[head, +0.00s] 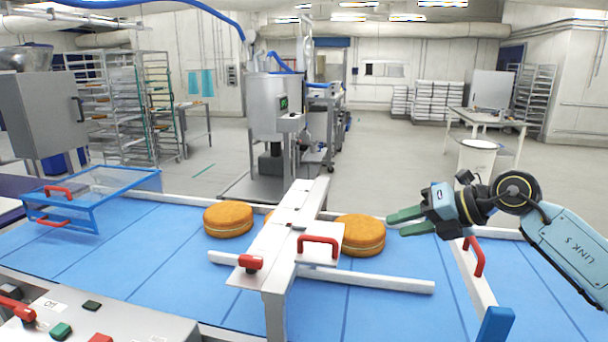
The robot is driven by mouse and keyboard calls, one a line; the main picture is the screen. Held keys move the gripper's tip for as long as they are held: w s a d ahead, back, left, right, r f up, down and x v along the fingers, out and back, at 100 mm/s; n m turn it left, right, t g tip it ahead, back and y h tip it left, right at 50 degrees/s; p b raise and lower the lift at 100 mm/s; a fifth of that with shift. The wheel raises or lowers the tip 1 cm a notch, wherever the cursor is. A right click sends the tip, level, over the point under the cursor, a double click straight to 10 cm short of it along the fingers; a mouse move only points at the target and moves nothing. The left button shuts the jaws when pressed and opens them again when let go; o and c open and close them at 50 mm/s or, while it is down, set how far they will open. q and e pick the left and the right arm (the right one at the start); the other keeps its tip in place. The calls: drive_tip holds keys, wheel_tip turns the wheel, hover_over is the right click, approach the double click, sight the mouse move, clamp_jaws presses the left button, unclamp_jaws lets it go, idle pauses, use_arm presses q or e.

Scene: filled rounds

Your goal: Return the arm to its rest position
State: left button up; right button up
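My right arm (570,248) comes in from the right, over the blue conveyor belt (390,312). My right gripper (396,224) has green fingers that point left and stand apart, with nothing between them. Its fingertips are just right of a round filled cake (362,236) with an orange-brown top. I cannot tell whether they touch it. A similar round cake (228,219) lies on the belt left of the white crossbeam. A bit of another orange-brown round shows at the beam's left edge, mostly hidden. My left gripper is not in view.
The white crossbeam (279,232) with a red handle (319,241) spans the belt. A white rail with another red handle (479,257) lies below my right arm. A blue-framed clear guard (98,190) is at left. A control panel (95,318) is at front left.

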drive_tip(key=s+a+r+m+t+y, duration=0.3)
drive_tip(key=s+a+m+t+y, duration=0.25)
drive_tip(key=a+m+t, duration=0.35)
drive_tip(key=s+d+f+m+t+h, duration=0.1)
drive_tip(key=s+d+f+m+h, duration=0.3)
drive_tip(key=f+m+h, duration=0.5)
drive_tip(key=s+d+f+m+t+h, duration=0.1)
drive_tip(key=s+d+f+m+h, duration=0.1)
drive_tip(key=d+f+m+h, duration=0.75)
drive_tip(key=s+a+f+m+g+y, duration=0.1)
drive_tip(key=s+f+m+g, duration=0.1)
drive_tip(key=s+f+g, duration=0.5)
drive_tip(key=s+a+f+m+g+y, duration=0.1)
drive_tip(key=s+f+m+g, duration=0.15)
drive_tip(key=s, duration=0.75)
drive_tip(key=s+a+f+m+g+y, duration=0.1)
drive_tip(key=s+f+m+g+y, duration=0.1)
drive_tip(key=s+f+g, duration=0.5)
drive_tip(key=s+f+t, duration=0.1)
drive_tip(key=s+f, duration=0.1)
drive_tip(key=f, duration=1)
drive_tip(key=s+f, duration=0.2)
drive_tip(key=f, duration=1)
drive_tip(key=s+d+f+b, duration=0.1)
drive_tip(key=s+d+f, duration=0.2)
drive_tip(key=s+f, duration=1.1)
drive_tip(key=shift+s+f+g+h, duration=0.3)
drive_tip(key=shift+s+g, duration=0.15)
drive_tip(key=shift+s, duration=0.45)
